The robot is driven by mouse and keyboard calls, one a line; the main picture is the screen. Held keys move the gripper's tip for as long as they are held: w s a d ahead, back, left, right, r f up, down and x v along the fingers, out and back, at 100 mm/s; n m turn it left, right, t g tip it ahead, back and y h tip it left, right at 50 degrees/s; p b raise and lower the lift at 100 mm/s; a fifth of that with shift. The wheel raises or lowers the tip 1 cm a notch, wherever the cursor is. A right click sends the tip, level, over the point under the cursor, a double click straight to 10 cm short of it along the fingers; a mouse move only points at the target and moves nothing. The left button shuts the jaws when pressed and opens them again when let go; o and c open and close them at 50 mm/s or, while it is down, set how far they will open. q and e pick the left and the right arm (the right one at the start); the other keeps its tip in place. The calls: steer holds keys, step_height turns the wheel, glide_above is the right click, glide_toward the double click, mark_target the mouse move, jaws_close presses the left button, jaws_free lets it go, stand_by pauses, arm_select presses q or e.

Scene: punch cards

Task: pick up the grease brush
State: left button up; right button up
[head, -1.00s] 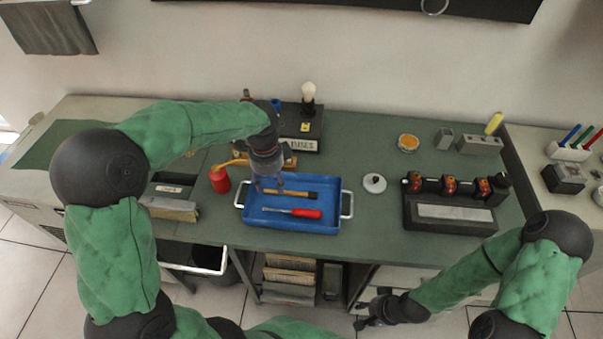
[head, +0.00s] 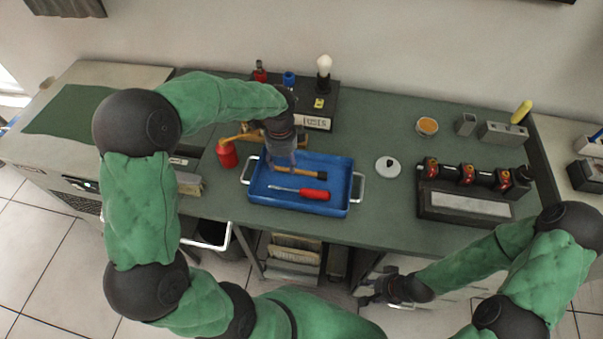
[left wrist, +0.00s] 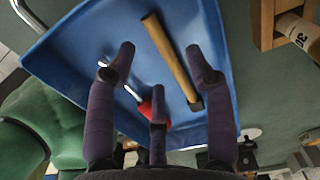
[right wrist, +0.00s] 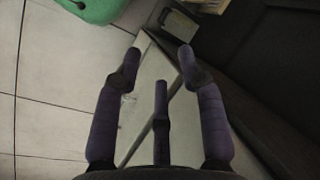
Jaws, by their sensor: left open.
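The grease brush (head: 303,173), with a wooden handle and a dark end, lies in the blue tray (head: 343,208) on the green bench. A red-handled screwdriver (head: 314,193) lies in front of it. My left gripper (head: 281,160) is open and empty, over the back left of the tray, at the brush's handle end. In the left wrist view the brush's handle (left wrist: 168,52) shows beyond and between the spread fingers; any contact cannot be told. My right gripper (head: 367,289) is open and empty, low in front of the bench, also in the right wrist view (right wrist: 158,68).
A dark box with a bulb (head: 324,66) stands behind. Bench between tray and rack is mostly clear.

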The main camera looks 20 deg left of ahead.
mark_target(283, 170)
arm_select(q)
step_height(283, 170, down, 3)
steer(key=shift+a+b, duration=0.1)
steer(key=shift+b, duration=0.25)
steer(key=c, duration=1.1)
steer(key=shift+o, duration=0.2)
steer(key=shift+r, duration=0.2)
